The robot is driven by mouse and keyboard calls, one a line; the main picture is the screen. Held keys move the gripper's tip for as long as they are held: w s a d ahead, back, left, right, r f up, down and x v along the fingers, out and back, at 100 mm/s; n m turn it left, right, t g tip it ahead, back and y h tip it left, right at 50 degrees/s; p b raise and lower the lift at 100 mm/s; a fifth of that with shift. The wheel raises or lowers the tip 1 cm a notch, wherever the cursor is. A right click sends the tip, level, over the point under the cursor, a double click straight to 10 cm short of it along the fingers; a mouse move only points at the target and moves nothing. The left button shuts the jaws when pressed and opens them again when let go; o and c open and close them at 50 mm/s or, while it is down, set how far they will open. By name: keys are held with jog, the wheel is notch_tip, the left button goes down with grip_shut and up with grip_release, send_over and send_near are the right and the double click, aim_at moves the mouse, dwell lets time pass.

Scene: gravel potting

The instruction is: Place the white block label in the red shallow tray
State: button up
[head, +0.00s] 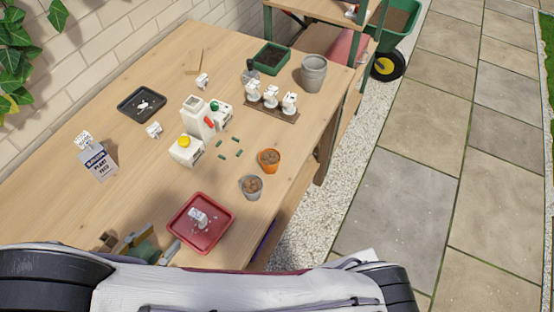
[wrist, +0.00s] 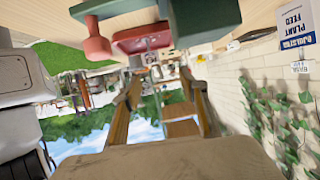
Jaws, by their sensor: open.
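The red shallow tray (head: 224,229) is near the front edge of the table in the head view. A small white label (head: 198,216) with dark marks is inside it. Loose white block-like labels stand on the table, one left of the white bottle (head: 154,130) and one farther back (head: 202,80). I cannot tell which label the task names. In the wrist view my gripper (wrist: 160,78) is open, its two tan fingers apart with nothing held between them. The red tray (wrist: 140,38) also shows upside down in that view.
A black tray (head: 122,105) holds white pieces. A plant feed box (head: 98,163) is at the left, a white bottle (head: 194,117) and yellow-capped container (head: 186,151) in the middle. Small pots (head: 251,188) stand right of the red tray. A wooden rack (head: 284,115) holds white labels.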

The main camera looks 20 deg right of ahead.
jog(key=w+a+r+t+y, duration=0.15)
jog(key=w+r+y, duration=0.3)
jog(key=w, duration=0.45)
jog(key=w+a+r+y, duration=0.25)
jog(key=w+r, duration=0.35)
jog(key=w, duration=0.3)
jog(key=w+d+r+n+y, duration=0.2)
jog(key=d+r+y, duration=0.15)
jog(key=r, duration=0.35)
jog(key=w+d+r+n+y, duration=0.2)
jog(key=r+n+y, duration=0.15)
jog(key=r, duration=0.35)
jog(key=s+d+f+n+g+h, duration=0.1)
jog(key=s+d+f+g+h, duration=0.1)
jog(key=s+d, duration=1)
jog(key=s+d+f+n+g+h, duration=0.2)
jog(key=s+d+g+h, duration=0.1)
jog(key=s+d, duration=1)
jog(key=d, duration=0.6)
jog(key=shift+s+d+f, duration=0.15)
jog(key=shift+d, duration=0.25)
